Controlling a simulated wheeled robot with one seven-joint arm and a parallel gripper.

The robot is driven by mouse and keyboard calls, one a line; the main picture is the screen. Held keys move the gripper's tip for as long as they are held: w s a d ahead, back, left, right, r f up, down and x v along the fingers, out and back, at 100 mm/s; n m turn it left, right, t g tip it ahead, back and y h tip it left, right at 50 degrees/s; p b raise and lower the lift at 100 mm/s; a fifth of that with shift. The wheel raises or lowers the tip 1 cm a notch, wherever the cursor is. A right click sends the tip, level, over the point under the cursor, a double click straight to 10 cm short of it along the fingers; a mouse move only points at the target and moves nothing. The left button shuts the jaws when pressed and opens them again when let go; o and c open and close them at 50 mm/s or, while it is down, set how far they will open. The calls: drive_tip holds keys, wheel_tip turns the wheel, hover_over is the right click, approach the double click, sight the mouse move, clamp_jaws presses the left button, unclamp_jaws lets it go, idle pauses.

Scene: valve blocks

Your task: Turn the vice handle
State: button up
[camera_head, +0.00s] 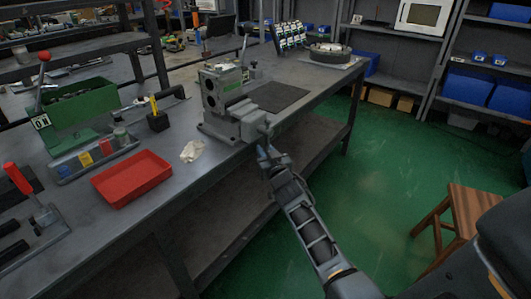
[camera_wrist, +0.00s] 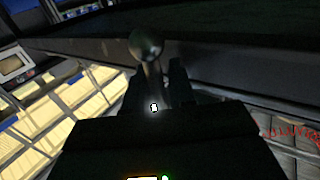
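The grey vice (camera_head: 250,122) stands at the near edge of the workbench, with a machined block (camera_head: 222,88) at its back left. My gripper (camera_head: 266,150) is at the front of the vice, just off the bench edge. In the wrist view, the vice handle (camera_wrist: 147,48) shows as a dark metal bar with a ball end. The bar stands between the two dark fingers of my gripper (camera_wrist: 156,88), and the ball sticks out past their tips. The view is too dark to tell whether the fingers press on the bar. In the head view, my gripper hides most of the handle.
A red tray (camera_head: 131,178), a crumpled white cloth (camera_head: 192,151) and a green box (camera_head: 80,115) lie left of the vice. A dark mat (camera_head: 277,96) lies behind it. A wooden stool (camera_head: 450,215) stands at the right.

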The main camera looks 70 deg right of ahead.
clamp_jaws()
idle(0.3)
